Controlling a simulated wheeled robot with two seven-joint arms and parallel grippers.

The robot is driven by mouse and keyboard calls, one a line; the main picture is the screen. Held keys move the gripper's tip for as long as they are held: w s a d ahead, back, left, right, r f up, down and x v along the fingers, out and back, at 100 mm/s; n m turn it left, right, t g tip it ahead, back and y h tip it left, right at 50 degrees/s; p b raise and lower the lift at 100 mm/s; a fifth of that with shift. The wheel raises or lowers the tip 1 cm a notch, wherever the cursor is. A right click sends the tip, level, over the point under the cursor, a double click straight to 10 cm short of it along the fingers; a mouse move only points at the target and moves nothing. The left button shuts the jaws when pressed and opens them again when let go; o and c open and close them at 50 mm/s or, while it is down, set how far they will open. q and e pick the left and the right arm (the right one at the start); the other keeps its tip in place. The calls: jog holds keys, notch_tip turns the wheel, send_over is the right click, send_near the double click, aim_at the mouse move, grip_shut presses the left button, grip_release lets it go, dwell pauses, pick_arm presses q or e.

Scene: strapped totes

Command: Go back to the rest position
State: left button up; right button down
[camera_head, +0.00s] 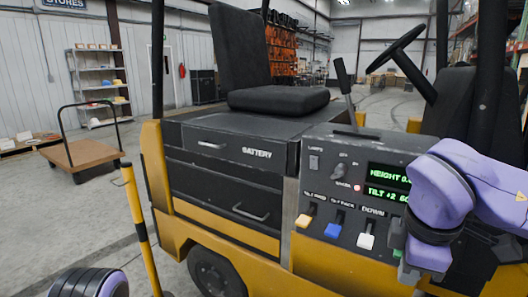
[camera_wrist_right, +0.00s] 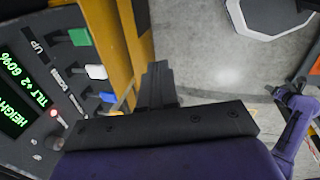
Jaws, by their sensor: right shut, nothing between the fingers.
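My right gripper (camera_wrist_right: 158,82) shows in the wrist view with its dark fingers together and nothing between them. In the head view, my purple right arm comes in from the right, and the hand hangs down in front of the right end of a forklift's control panel (camera_head: 330,190). The arm covers part of the panel and its green-lit display (camera_head: 388,194). A yellow lever (camera_head: 303,220), a blue lever (camera_head: 332,230) and a white lever (camera_head: 366,240) are clear of the hand; a green lever (camera_wrist_right: 80,37) shows in the wrist view. My left gripper is out of view.
The forklift has a black seat (camera_head: 278,98), a steering wheel (camera_head: 396,49) and a yellow lower body (camera_head: 335,268). A yellow-black post (camera_head: 140,225) stands at its left. A flat cart (camera_head: 80,153) and shelves (camera_head: 98,85) stand farther back. Grey floor between is open.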

jog(key=w+d+f+n+t+h, duration=0.1)
jog(key=w+f+n+t+h, duration=0.15)
jog(key=w+n, duration=0.45)
jog(key=w+f+n+t+h, duration=0.1)
jog(key=w+f+n+t, duration=0.25)
jog(key=n, duration=0.65)
notch_tip(320, 180, down, 21)
jog(key=s+a+n, duration=0.2)
jog(key=n, duration=1.9)
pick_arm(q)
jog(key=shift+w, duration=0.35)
pick_arm(e)
jog(key=s+d+f+n+g, duration=0.2)
jog(key=s+f+n, duration=0.5)
jog(key=s, duration=0.6)
jog(key=s+d+f+n+g+y, duration=0.1)
jog(key=s+d+f+n+g, duration=0.2)
jog(key=s+f, duration=0.9)
jog(key=s+d+n, duration=0.1)
jog(key=d+n, duration=0.1)
jog(key=n, duration=0.2)
jog(key=shift+s+d+f, duration=0.2)
jog(key=shift+f, duration=0.1)
